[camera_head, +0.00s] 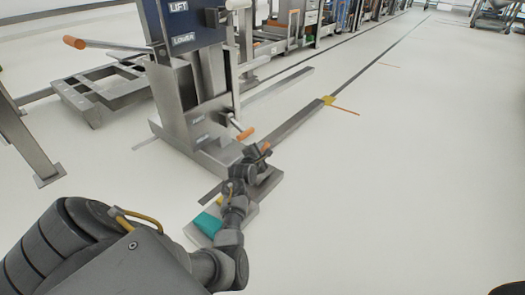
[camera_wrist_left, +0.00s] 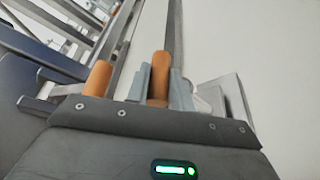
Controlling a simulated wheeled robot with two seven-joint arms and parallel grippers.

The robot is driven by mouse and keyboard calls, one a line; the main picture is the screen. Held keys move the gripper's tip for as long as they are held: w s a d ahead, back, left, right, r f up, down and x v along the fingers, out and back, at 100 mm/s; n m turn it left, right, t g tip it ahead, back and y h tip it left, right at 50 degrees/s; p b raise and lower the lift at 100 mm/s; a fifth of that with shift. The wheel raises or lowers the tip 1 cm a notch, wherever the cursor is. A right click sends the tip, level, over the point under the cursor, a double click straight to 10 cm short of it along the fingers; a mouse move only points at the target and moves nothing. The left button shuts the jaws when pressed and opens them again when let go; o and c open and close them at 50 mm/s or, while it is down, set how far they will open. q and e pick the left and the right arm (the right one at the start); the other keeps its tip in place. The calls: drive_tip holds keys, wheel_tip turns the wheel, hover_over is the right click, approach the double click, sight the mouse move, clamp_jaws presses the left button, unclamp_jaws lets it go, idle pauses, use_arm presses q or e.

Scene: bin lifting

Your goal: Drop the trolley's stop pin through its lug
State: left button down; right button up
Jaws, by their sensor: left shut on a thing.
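My left gripper (camera_head: 262,157) is low in front of the steel lift trolley (camera_head: 190,95). In the left wrist view, the gripper (camera_wrist_left: 160,88) is shut around an upright orange grip (camera_wrist_left: 159,66), which I take to be the stop pin's. The orange end (camera_head: 266,147) also shows at the fingertips in the head view. The pin's shank is hidden by the fingers and the wrist. I cannot make out the lug. A separate orange handle (camera_head: 245,134) juts from the trolley close behind the gripper, and it shows left of the fingers in the wrist view (camera_wrist_left: 98,78). My right gripper is out of view.
A second orange-tipped lever (camera_head: 75,42) sticks out left from the trolley's blue panel (camera_head: 185,25). A low steel frame (camera_head: 103,85) stands at left. A teal block (camera_head: 209,224) lies below my wrist. A floor rail (camera_head: 300,118) runs back to a yellow mark.

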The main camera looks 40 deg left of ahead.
use_arm(q)
drive_tip(key=shift+f, duration=0.6)
drive_tip(key=shift+f+b, duration=0.9)
drive_tip(key=shift+f, duration=1)
idle(0.7)
drive_tip(key=shift+f, duration=0.2)
drive_tip(key=shift+f+b, duration=0.8)
drive_tip(key=shift+f, duration=0.35)
idle(0.4)
drive_tip(key=c, duration=1.1)
unclamp_jaws()
drive_tip(key=shift+c, duration=0.2)
